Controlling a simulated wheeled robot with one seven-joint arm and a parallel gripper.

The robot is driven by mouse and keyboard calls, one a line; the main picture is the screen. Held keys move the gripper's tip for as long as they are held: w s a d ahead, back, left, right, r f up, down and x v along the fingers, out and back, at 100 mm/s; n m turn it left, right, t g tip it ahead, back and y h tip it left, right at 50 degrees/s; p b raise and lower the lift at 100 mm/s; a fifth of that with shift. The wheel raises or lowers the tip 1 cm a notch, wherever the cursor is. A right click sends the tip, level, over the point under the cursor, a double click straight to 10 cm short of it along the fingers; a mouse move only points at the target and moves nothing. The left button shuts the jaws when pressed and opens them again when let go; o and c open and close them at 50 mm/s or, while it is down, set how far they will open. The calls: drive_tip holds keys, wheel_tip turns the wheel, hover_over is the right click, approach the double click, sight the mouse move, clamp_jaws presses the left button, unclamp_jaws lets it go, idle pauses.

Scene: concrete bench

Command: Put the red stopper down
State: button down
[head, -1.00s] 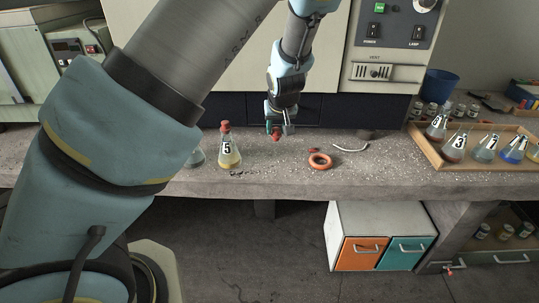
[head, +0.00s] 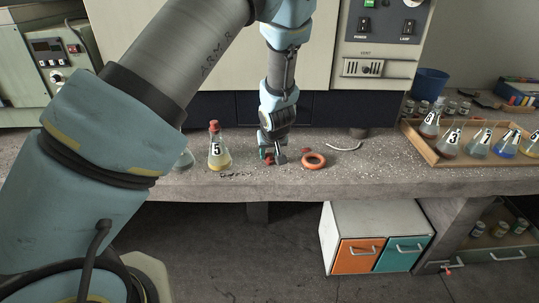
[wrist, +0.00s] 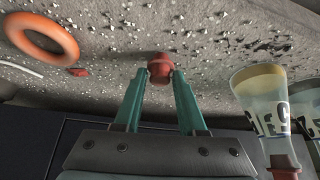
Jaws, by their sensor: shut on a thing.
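The red stopper (head: 267,157) is between the fingertips of my gripper (head: 272,160), low at the bench top. In the wrist view, the red stopper (wrist: 159,68) sits between the two teal fingers of my gripper (wrist: 159,76), which are shut on it. I cannot tell whether its lower end touches the bench. A flask marked 5 (head: 219,152) with yellow liquid and its own red stopper stands left of my gripper. It also shows at the right of the wrist view (wrist: 262,100).
An orange ring (head: 314,168) lies close to the right of my gripper, with a small red piece (wrist: 78,72) near it. A white curved piece (head: 345,149) lies farther right. Another flask (head: 185,158) is partly hidden by my arm. A wooden tray (head: 433,160) holds several flasks.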

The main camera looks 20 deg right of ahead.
drive_tip(key=shift+f, duration=0.15)
drive_tip(key=shift+c, duration=2.4)
unclamp_jaws()
drive_tip(key=shift+s+r, duration=0.1)
drive_tip(key=shift+r, duration=0.35)
drive_tip(key=p+v, duration=0.4)
drive_tip(key=v, duration=0.7)
drive_tip(key=s+a+r+g, duration=0.1)
drive_tip(key=a+r, duration=0.2)
drive_tip(key=a, duration=0.9)
drive_tip(key=s+a+r+n+g+y, duration=0.1)
drive_tip(key=s+a+r, duration=0.1)
drive_tip(key=a, duration=1)
drive_tip(key=s+a+r+n+g, duration=0.1)
drive_tip(key=a+r, duration=0.3)
drive_tip(key=a, duration=0.7)
drive_tip(key=shift+s+a+r+g, duration=0.2)
drive_tip(key=shift+s+a+g, duration=0.25)
drive_tip(key=shift+g, duration=0.15)
